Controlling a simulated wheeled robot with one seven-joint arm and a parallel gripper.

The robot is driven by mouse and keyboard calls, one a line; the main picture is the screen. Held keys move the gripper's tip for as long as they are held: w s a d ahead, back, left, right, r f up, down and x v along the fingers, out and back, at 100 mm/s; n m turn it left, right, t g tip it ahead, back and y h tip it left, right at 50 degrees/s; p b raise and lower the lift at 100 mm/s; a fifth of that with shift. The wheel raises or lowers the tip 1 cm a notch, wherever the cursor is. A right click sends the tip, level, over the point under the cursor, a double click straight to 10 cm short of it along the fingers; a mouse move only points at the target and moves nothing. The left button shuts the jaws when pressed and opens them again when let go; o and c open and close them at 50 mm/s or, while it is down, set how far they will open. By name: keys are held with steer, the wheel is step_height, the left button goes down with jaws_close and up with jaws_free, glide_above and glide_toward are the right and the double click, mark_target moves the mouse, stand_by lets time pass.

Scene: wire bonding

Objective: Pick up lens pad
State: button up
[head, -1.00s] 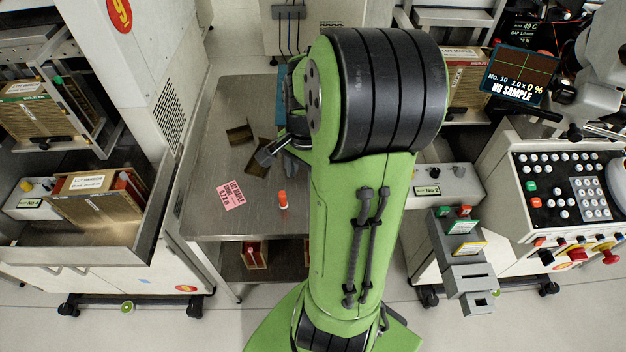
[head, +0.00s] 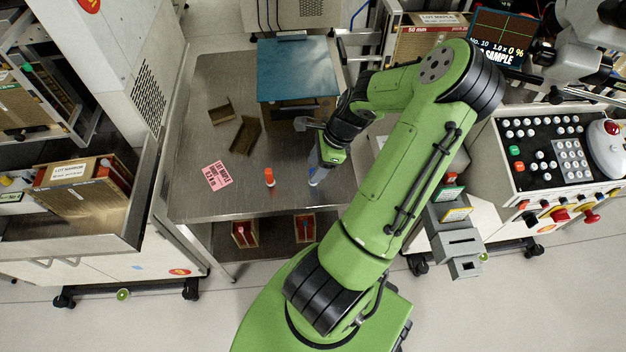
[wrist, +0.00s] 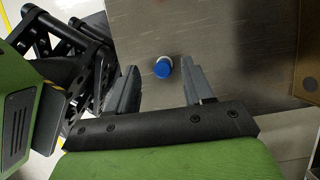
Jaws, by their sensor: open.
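A small thing with a round blue top and a white rim (wrist: 163,68) stands on the metal table. In the wrist view it shows between the tips of my gripper (wrist: 160,78), apart from both fingers. In the head view its blue and white body (head: 314,178) shows just below my gripper (head: 316,160), partly hidden by it. My gripper is open and empty, pointing down at the table. I cannot tell for sure that this blue-topped thing is the lens pad; no label shows.
A red-orange-capped bottle (head: 269,177) stands left of the blue-topped thing. A pink label card (head: 217,176), two brown open trays (head: 246,135) (head: 221,112) and a blue-topped box (head: 297,70) are on the metal table (head: 195,205). The table's front is mostly clear.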

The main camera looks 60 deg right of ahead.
steer(key=b+x, duration=0.2)
steer(key=x, duration=0.3)
steer(key=shift+d+f, duration=0.1)
steer(key=shift+d, duration=0.1)
jaws_close()
steer(key=shift+r, duration=0.2)
